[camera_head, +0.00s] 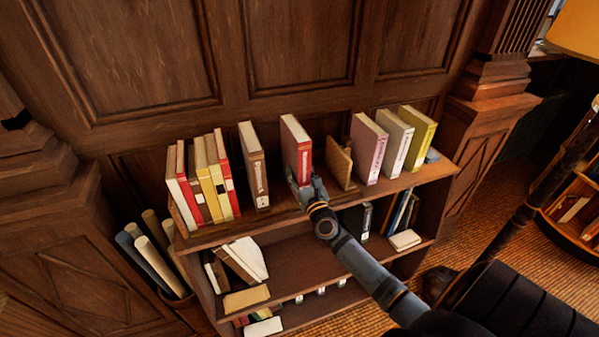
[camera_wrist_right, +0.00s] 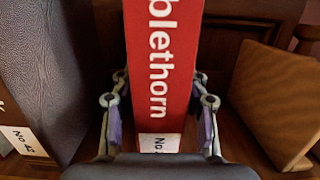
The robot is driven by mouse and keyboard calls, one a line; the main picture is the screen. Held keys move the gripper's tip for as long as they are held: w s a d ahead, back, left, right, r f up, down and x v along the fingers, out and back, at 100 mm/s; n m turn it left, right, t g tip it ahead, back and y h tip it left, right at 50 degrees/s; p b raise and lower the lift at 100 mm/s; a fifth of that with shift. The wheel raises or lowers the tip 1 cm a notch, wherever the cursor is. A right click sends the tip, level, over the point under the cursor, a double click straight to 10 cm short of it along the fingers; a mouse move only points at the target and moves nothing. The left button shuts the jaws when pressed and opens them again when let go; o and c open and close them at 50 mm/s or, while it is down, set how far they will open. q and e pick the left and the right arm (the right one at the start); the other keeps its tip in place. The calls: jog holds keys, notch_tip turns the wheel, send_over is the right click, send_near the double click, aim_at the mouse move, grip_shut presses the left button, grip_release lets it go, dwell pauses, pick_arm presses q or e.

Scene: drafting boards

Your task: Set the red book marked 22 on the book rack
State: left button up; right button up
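The red book (camera_head: 297,148) stands upright on the top shelf, its pale page block facing up. In the right wrist view its spine (camera_wrist_right: 167,60) reads "blethorn" above a white label (camera_wrist_right: 158,143); the label's number is cut off. My right gripper (camera_head: 303,183) is low at the book's spine. In the wrist view the fingers (camera_wrist_right: 160,105) flank the spine, with narrow dark gaps between pads and book. A tan wooden panel (camera_head: 340,163), perhaps part of the book rack, stands just right of the book; it also shows in the wrist view (camera_wrist_right: 275,95). My left gripper is out of view.
A brown book (camera_head: 254,168) stands left of the red one, with a red, white and yellow row (camera_head: 206,180) beyond it. Mauve (camera_head: 367,148), grey (camera_head: 395,138) and yellow (camera_head: 420,135) books stand right of the panel. Wood panelling is close behind. Lower shelves hold more books.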

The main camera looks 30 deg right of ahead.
jog(key=shift+o, duration=0.9)
jog(key=b+v, duration=0.2)
jog(key=v, duration=1)
jog(key=shift+r, duration=0.15)
